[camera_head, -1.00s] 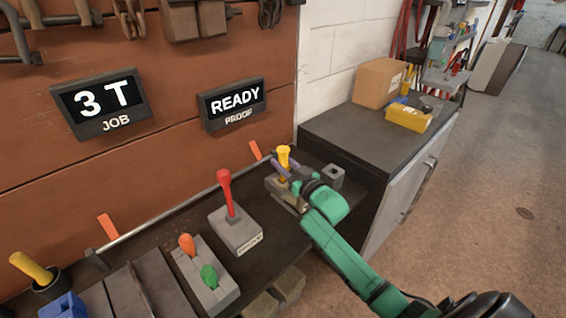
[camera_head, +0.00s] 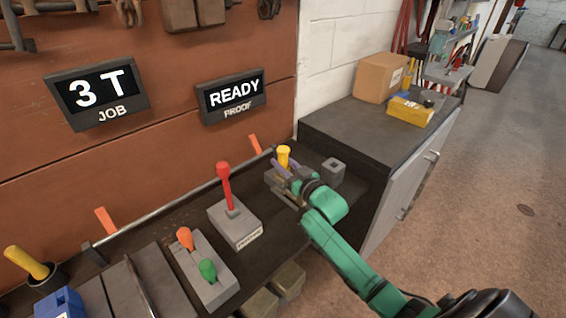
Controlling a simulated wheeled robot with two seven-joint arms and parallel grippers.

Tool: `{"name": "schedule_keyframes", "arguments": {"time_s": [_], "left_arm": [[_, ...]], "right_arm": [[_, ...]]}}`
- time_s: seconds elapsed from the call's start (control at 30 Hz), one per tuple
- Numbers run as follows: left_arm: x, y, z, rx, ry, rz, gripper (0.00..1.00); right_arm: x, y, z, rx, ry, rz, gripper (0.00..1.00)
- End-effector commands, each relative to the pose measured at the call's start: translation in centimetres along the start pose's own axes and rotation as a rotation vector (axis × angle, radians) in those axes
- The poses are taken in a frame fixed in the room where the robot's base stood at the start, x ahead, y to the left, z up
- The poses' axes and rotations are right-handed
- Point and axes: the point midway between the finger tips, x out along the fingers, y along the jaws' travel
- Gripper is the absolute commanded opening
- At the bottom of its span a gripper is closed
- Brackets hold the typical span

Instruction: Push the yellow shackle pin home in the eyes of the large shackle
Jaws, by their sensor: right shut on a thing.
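The yellow shackle pin (camera_head: 284,155) stands upright at the far right end of the dark bench, its yellow head showing. My right gripper (camera_head: 283,168), with purplish fingers on a green arm, is shut on the yellow pin just below its head. The fingers and wrist hide the lower pin. A grey fixture shows partly behind and below the gripper. I cannot make out the large shackle or its eyes clearly, nor how deep the pin sits. My left gripper is not in view.
A red lever (camera_head: 225,187) on a grey box, and orange (camera_head: 185,238) and green (camera_head: 208,270) levers, stand left of my arm. A grey block with a hole (camera_head: 333,170) is right of the gripper. A side cabinet (camera_head: 362,135) carries cardboard and yellow boxes.

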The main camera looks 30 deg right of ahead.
Motion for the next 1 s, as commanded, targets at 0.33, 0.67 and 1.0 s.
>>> {"name": "schedule_keyframes", "arguments": {"time_s": [0.33,0.67,1.0], "left_arm": [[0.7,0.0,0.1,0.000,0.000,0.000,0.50],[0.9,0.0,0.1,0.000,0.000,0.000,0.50],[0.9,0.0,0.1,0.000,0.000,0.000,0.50]], "right_arm": [[0.0,0.0,0.9,0.000,0.002,0.000,0.00],[0.0,0.0,1.4,0.000,-0.001,0.000,0.71],[-0.3,0.0,1.7,0.003,-0.007,0.000,0.71]]}}
